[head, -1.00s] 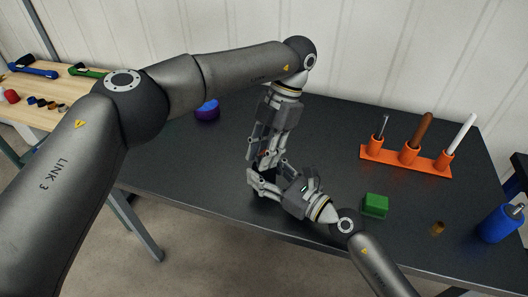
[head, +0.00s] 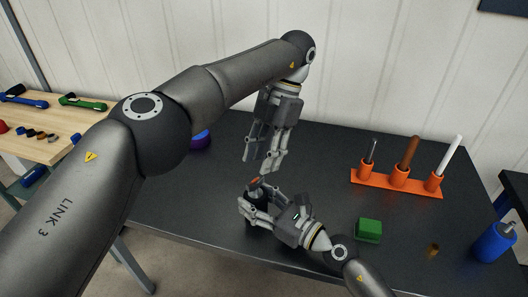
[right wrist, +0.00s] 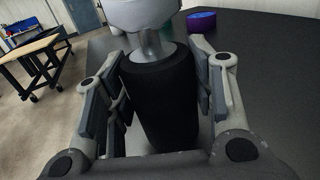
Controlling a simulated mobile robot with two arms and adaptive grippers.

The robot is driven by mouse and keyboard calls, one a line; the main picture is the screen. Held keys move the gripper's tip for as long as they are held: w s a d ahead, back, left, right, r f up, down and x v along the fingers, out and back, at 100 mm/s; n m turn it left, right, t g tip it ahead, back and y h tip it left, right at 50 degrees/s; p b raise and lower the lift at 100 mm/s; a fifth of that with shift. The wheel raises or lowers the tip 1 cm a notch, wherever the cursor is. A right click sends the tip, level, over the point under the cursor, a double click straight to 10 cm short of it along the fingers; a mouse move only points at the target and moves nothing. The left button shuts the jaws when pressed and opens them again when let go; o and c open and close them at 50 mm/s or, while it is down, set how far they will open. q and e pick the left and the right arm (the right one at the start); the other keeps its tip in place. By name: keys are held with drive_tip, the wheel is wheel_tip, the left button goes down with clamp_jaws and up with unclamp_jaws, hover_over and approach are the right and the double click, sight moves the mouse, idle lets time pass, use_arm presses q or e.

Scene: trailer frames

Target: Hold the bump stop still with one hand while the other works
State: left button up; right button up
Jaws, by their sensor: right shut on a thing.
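The bump stop (right wrist: 158,98) is a thick black cylinder standing upright between the fingers of my right gripper in the right wrist view. A grey metal part (right wrist: 150,40) with a narrow neck sits on its top. In the head view the bump stop (head: 262,218) is largely hidden by my right gripper (head: 243,208), which is shut on it near the table's front edge. A small reddish-brown piece (head: 257,181) shows at its top.
An orange rack (head: 397,181) with several upright tools stands at the back right of the dark table (head: 330,155). A purple-blue round thing (head: 200,140) is behind my left arm.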

idle(0.4)
drive_tip(key=o, duration=1.2)
drive_tip(key=shift+c, duration=0.2)
drive_tip(key=shift+d, duration=0.1)
